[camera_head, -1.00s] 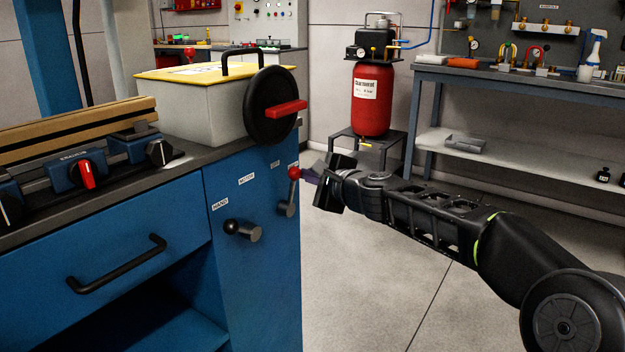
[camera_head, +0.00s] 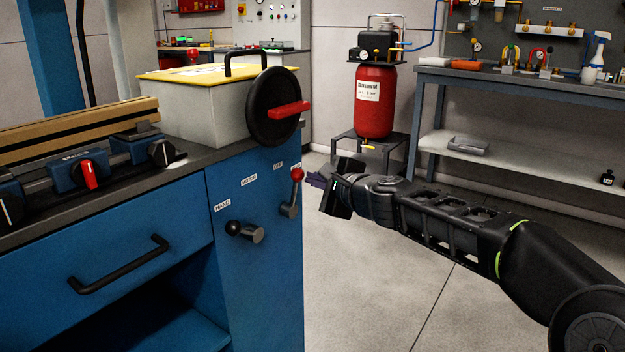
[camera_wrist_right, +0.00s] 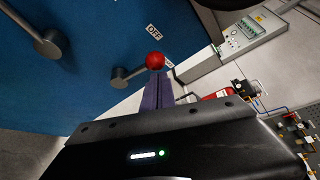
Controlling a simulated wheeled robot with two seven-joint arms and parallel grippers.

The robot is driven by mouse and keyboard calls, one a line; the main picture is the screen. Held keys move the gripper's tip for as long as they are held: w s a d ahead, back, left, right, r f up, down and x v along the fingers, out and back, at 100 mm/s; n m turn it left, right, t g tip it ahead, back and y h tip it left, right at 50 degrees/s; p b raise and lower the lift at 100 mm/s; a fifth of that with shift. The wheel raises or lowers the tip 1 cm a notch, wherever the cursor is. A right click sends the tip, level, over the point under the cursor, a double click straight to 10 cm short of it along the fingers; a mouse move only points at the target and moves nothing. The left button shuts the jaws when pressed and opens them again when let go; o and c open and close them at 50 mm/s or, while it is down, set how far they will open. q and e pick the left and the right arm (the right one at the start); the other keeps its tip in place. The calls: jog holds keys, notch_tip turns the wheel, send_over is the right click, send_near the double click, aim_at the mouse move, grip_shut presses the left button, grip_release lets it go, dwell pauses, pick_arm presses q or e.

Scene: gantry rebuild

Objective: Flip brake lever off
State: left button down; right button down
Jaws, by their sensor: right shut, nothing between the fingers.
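The brake lever (camera_head: 292,195) has a red ball knob and a grey arm on the side of the blue cabinet. In the head view it stands nearly upright, leaning slightly right. In the right wrist view its red ball (camera_wrist_right: 155,60) is just beyond my fingertips, and its arm runs left to the pivot. An OFF label (camera_wrist_right: 153,32) is above the ball there; another label is partly hidden behind it. My right gripper (camera_head: 316,180) is shut and empty, its purple fingers (camera_wrist_right: 157,92) just right of the knob; contact is unclear. My left gripper is out of view.
A second lever with a black knob (camera_head: 233,228) sits left, by HAND and MOTOR labels. A black handwheel with a red handle (camera_head: 273,106) juts out above. A red tank (camera_head: 373,102) on a stand and a grey workbench (camera_head: 520,88) are behind. The floor beside my arm is clear.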

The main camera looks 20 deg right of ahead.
jog(key=v, duration=0.5)
jog(key=shift+s+d, duration=0.15)
jog(key=shift+s, duration=0.15)
